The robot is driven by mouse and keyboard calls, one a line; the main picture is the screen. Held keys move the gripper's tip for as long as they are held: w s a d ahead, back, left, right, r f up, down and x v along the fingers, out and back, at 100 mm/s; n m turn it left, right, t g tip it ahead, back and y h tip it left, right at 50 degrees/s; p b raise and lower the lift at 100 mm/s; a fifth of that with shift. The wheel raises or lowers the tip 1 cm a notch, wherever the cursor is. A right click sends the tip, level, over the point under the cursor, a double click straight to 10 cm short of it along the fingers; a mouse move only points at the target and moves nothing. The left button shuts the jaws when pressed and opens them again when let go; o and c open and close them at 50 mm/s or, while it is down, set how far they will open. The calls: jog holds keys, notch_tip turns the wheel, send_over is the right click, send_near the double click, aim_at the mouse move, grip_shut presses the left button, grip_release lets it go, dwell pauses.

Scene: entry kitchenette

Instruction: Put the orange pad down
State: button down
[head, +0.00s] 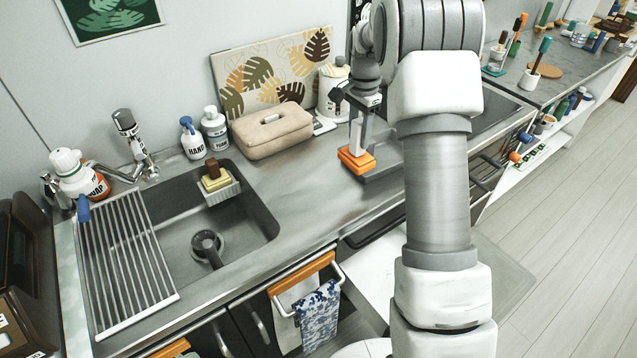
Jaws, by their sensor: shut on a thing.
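The orange pad (357,164) is a small block, orange with a paler band. It is at the fingertips of my gripper (357,146), which points down and is shut on it. The pad is over the metal counter (310,190), right of the sink and near the front left corner of the dark cooktop. I cannot tell whether its underside touches the counter. My arm covers part of the cooktop and counter to the right.
A beige case (271,131) and a white canister (333,88) stand at the back, before a leaf-pattern board (272,70). The sink (258,215) with a drying rack (122,262) is left. Bare counter lies between sink and pad.

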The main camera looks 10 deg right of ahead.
jog(key=shift+s+a+f, duration=0.3)
jog(key=shift+a+f, duration=1.4)
jog(key=shift+s+a+f, duration=0.35)
jog(key=shift+a+f, duration=1.35)
jog(key=shift+s+a+f, duration=0.3)
jog(key=shift+a+f, duration=1.4)
jog(key=shift+f, duration=0.15)
jog(key=shift+c, duration=2.2)
grip_release()
